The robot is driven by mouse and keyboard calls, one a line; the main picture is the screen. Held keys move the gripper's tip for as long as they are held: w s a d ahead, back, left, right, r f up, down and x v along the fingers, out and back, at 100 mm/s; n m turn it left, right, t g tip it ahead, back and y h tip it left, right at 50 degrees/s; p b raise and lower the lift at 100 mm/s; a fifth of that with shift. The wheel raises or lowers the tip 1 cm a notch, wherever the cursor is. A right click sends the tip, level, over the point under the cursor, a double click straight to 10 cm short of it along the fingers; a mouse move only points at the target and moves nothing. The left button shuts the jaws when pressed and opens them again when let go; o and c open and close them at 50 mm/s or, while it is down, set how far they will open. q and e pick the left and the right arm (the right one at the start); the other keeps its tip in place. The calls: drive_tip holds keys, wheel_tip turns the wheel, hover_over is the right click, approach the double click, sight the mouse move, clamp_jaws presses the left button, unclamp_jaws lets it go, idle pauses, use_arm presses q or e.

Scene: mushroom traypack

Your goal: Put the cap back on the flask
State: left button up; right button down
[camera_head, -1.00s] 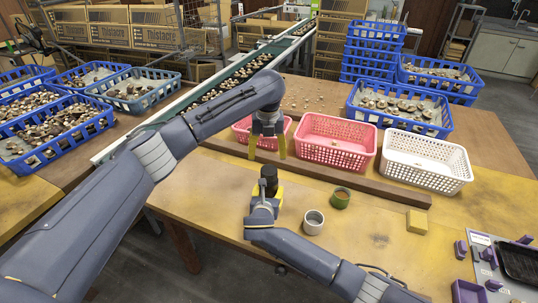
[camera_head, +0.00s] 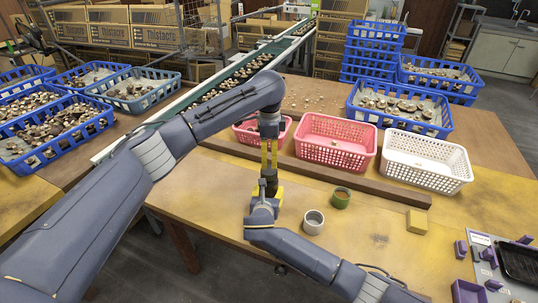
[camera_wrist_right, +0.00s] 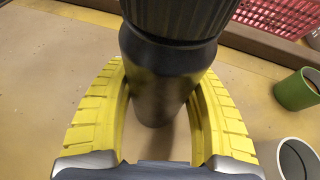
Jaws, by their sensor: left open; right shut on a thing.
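The dark flask (camera_head: 269,188) stands upright on the table, with a ribbed dark cap (camera_wrist_right: 180,14) on its top in the right wrist view. My right gripper (camera_head: 264,205) is shut on the flask body, its yellow fingers (camera_wrist_right: 160,110) on both sides of it. My left gripper (camera_head: 269,169) points down from above, right over the flask. Its yellow fingers are apart, with their tips at the cap's height. I cannot tell whether they touch the cap.
A green cup (camera_head: 340,200) and a grey cup (camera_head: 313,222) stand to the right of the flask. A yellow block (camera_head: 417,222) lies farther right. A wooden bar (camera_head: 375,190) runs behind, before pink (camera_head: 337,143) and white baskets (camera_head: 425,162). The front table is mostly clear.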

sight(269, 169)
use_arm(q)
drive_tip(key=n, duration=0.4)
idle(0.5)
drive_tip(key=shift+f, duration=4.05)
drive_tip(key=c, duration=1.4)
